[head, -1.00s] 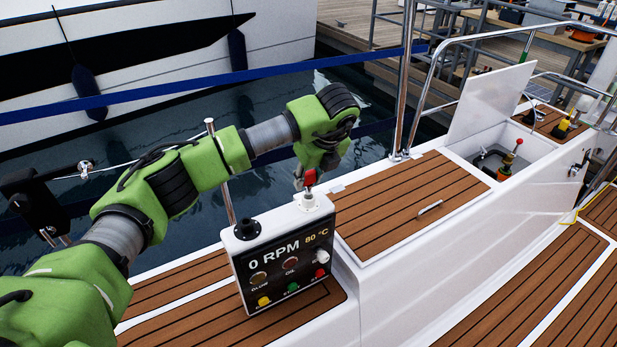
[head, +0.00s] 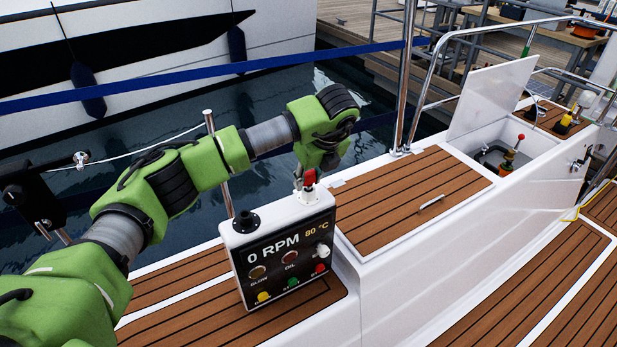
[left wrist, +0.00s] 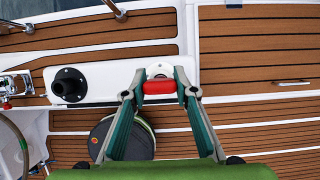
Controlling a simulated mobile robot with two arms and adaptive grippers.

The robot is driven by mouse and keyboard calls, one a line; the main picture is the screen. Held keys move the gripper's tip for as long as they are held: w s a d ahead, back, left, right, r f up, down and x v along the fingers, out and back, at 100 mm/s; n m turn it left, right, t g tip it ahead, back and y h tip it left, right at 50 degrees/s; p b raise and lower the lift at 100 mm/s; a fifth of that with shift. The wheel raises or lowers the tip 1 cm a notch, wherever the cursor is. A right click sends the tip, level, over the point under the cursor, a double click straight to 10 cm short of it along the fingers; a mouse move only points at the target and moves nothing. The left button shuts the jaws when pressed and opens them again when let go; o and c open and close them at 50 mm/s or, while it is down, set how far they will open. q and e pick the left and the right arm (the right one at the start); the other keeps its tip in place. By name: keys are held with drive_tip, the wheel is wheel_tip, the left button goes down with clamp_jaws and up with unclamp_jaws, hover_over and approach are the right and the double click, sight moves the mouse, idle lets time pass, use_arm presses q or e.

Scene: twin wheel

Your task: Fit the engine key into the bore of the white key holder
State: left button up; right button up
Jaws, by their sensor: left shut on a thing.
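The engine key has a red head (head: 309,178), gripped between the fingertips of my left gripper (head: 305,181) above the control box. The left gripper is shut on it. The white key holder (head: 307,197) is a round white piece on the right part of the box's top, right under the key. In the left wrist view the red key head (left wrist: 159,87) lies between the two fingertips, with the white holder (left wrist: 160,70) just beyond it. The key's shaft and the bore are hidden, so I cannot tell whether the shaft is inside. My right gripper is not in view.
The control box (head: 280,251) has a "0 RPM" front with lamps and coloured buttons. A black round socket (head: 246,222) stands on its top left. A teak-topped locker (head: 410,190) is to the right, and an open hatch lid (head: 490,98) stands farther back. Water lies behind.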

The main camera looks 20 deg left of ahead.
use_arm(q)
drive_tip(key=shift+f, duration=0.2)
drive_tip(key=o, duration=1.1)
drive_tip(key=shift+r, duration=0.1)
drive_tip(key=shift+o, duration=0.2)
drive_tip(key=v, duration=1.2)
